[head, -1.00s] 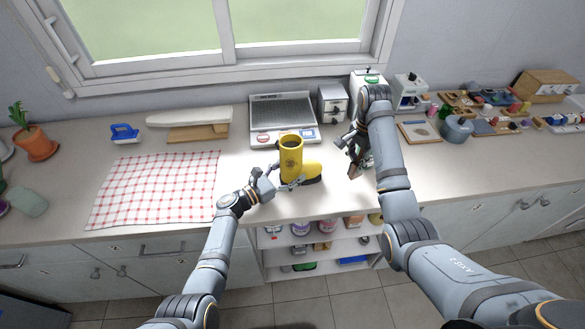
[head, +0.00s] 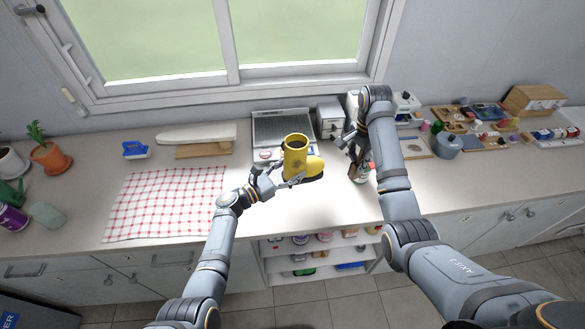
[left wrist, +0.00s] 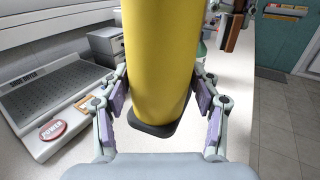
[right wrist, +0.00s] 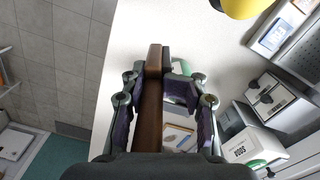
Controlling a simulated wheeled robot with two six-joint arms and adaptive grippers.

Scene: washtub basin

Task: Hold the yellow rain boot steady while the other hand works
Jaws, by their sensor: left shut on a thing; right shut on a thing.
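The yellow rain boot (head: 296,158) is upright in the head view, with its dark opening upward and toe to the right. My left gripper (head: 276,182) is shut on it from the left; in the left wrist view the boot (left wrist: 160,60) is between the fingers, dark sole at the lower end. It appears raised above the counter. My right gripper (head: 352,148) is to the right of the boot and apart from it. In the right wrist view it (right wrist: 162,88) is shut on a brown wooden-looking piece (right wrist: 153,105); what this is I cannot tell.
A checked cloth (head: 165,203) lies at left. Trays of small items (head: 480,118) and a grey pot (head: 446,146) are at right. The front counter is mostly clear.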

